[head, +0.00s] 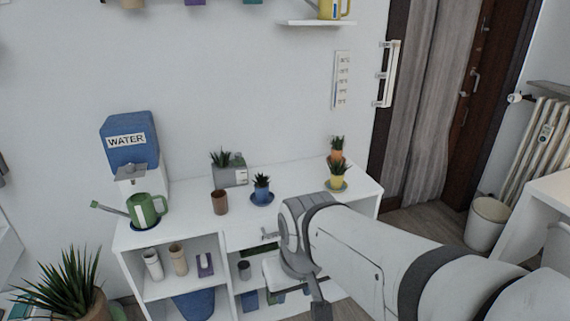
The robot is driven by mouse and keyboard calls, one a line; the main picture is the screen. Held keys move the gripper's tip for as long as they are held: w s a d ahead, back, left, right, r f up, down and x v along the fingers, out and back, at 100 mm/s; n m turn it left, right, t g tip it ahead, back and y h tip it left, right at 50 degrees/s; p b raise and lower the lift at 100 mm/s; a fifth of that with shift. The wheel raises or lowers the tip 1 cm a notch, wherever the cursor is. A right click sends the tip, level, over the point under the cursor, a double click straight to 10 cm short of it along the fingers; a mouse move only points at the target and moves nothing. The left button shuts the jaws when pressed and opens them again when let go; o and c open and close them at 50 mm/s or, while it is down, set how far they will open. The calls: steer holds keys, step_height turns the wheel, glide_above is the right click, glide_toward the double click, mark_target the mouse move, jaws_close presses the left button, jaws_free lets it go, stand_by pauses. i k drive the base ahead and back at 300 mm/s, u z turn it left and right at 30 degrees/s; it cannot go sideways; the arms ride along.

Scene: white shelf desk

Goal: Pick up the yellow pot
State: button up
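The yellow pot (338,182) holds a small dark green plant.
The desktop between the blue and yellow pots is clear. A wall shelf (315,23) is above.

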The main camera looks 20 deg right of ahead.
mark_target(337, 172)
steer(key=u, duration=0.05)
steer(key=k, duration=0.6)
steer(key=z, duration=0.7)
steer(key=i, duration=0.95)
steer(key=z, duration=0.3)
steer(key=i, duration=1.5)
steer(key=u, duration=0.9)
